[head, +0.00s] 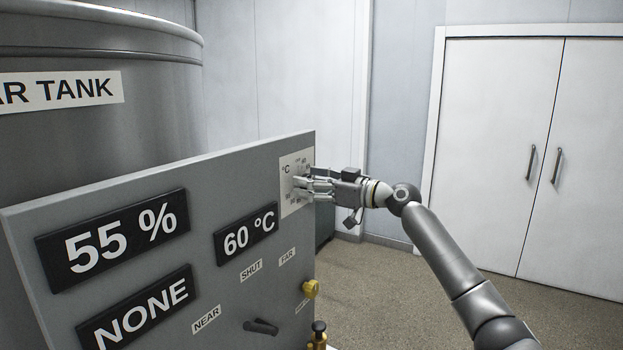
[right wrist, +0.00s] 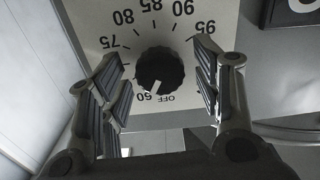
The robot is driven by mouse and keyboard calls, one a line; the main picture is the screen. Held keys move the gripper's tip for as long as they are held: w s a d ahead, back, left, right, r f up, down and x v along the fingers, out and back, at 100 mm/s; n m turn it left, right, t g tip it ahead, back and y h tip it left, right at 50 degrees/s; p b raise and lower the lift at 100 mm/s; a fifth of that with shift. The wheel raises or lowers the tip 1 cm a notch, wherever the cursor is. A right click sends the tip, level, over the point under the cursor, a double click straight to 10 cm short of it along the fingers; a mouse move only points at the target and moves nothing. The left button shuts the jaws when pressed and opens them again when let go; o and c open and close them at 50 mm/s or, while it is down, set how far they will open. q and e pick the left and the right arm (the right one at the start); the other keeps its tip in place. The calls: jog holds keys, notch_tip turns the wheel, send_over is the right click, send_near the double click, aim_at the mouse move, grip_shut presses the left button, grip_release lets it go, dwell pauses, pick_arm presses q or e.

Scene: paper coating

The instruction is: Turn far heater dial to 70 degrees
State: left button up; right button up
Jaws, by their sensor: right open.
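The heater dial is a black ribbed knob (right wrist: 160,69) on a white scale plate (right wrist: 190,46), seen upside down in the right wrist view. Its white pointer mark is near the 60 label, close to OFF. My right gripper (right wrist: 163,87) is open, with one finger on each side of the knob and a gap to it on both sides. In the head view my right gripper (head: 301,188) reaches the scale plate (head: 287,206) from the right and hides the knob. A black display (head: 246,234) reads 60 °C. My left gripper is not in view.
The grey panel (head: 110,205) also bears a 55 % display (head: 113,239), a NONE display (head: 140,308), a dark lever (head: 261,327) and a brass knob (head: 310,289). A metal tank (head: 100,130) stands behind it. The floor at right is clear before white doors (head: 500,150).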

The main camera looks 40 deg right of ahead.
jog(key=shift+c, duration=0.5)
jog(key=c, duration=0.9)
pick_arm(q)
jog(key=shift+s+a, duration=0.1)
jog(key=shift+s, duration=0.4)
pick_arm(e)
jog(key=shift+c, duration=0.2)
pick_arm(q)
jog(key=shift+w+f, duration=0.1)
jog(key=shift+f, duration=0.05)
pick_arm(e)
jog(key=shift+m, duration=0.3)
pick_arm(q)
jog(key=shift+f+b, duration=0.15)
jog(key=shift+b, duration=0.15)
pick_arm(e)
jog(key=shift+d+m, duration=0.15)
jog(key=shift+m, duration=5.35)
